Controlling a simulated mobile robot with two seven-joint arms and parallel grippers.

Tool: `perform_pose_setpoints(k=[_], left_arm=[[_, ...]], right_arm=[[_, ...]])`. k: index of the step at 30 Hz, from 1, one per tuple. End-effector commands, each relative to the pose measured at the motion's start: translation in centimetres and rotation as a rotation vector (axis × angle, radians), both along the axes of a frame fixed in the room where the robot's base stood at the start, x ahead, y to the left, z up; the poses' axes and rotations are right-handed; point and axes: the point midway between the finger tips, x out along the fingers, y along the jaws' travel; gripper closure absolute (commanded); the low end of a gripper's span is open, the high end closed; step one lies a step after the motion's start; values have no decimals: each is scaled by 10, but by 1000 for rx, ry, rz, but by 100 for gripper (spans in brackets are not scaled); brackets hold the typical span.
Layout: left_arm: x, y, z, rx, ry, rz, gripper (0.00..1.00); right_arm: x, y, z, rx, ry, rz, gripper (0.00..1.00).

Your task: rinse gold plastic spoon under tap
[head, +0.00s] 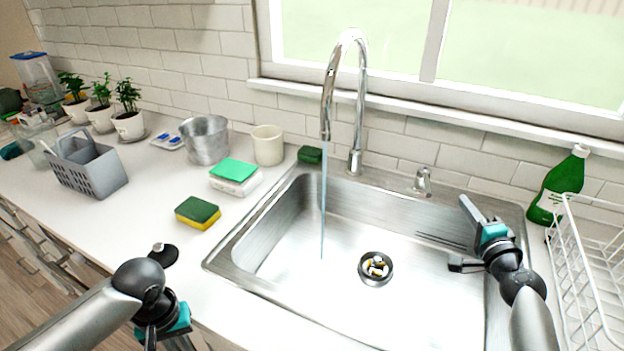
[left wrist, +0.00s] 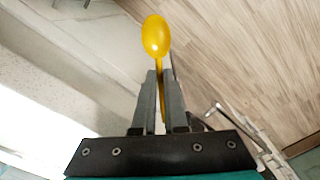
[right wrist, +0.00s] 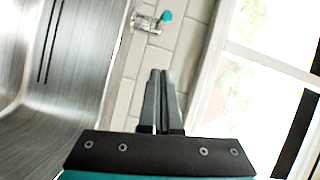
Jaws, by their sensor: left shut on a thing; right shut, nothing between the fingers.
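The gold plastic spoon (left wrist: 156,38) shows in the left wrist view, its bowl beyond the fingertips. My left gripper (left wrist: 158,88) is shut on its handle. In the head view the left gripper is mostly hidden behind its own arm near the counter's front edge, and the spoon cannot be made out there. The chrome tap (head: 349,100) stands behind the sink (head: 300,210), and a thin stream of water (head: 323,200) falls from it into the basin. My right gripper (head: 460,236) is over the sink's right side; in the right wrist view its fingers (right wrist: 160,88) are shut and empty.
The tap handle (head: 422,181) is at the sink's back right. A green bottle (head: 556,187) and a white dish rack (head: 590,265) stand at the right. Sponges (head: 198,213), a metal pot (head: 206,139) and a cup (head: 268,145) are left of the sink.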

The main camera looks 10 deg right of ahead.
Motion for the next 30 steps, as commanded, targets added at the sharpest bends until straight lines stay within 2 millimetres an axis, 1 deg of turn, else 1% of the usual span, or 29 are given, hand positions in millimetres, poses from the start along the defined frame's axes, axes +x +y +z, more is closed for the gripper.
perform_pose_setpoints(k=[1,3,9,10,12,16,21,30], left_arm=[[0,0,-2,0,0,0,100],[0,0,-4,0,0,0,100],[0,0,-10,0,0,0,100],[0,0,-6,0,0,0,100],[0,0,-3,0,0,0,100],[0,0,-2,0,0,0,100],[0,0,-1,0,0,0,100],[0,0,-2,0,0,0,100]], right_arm=[[9,-1,-1,2,-1,-1,100],[18,-2,-1,2,-2,-1,100],[44,-4,-2,2,-2,0,100],[45,5,-4,5,1,3,100],[48,15,-5,6,0,2,100],[52,28,-8,4,1,1,100],[54,33,-10,0,0,-1,100],[54,34,-10,1,0,0,100]])
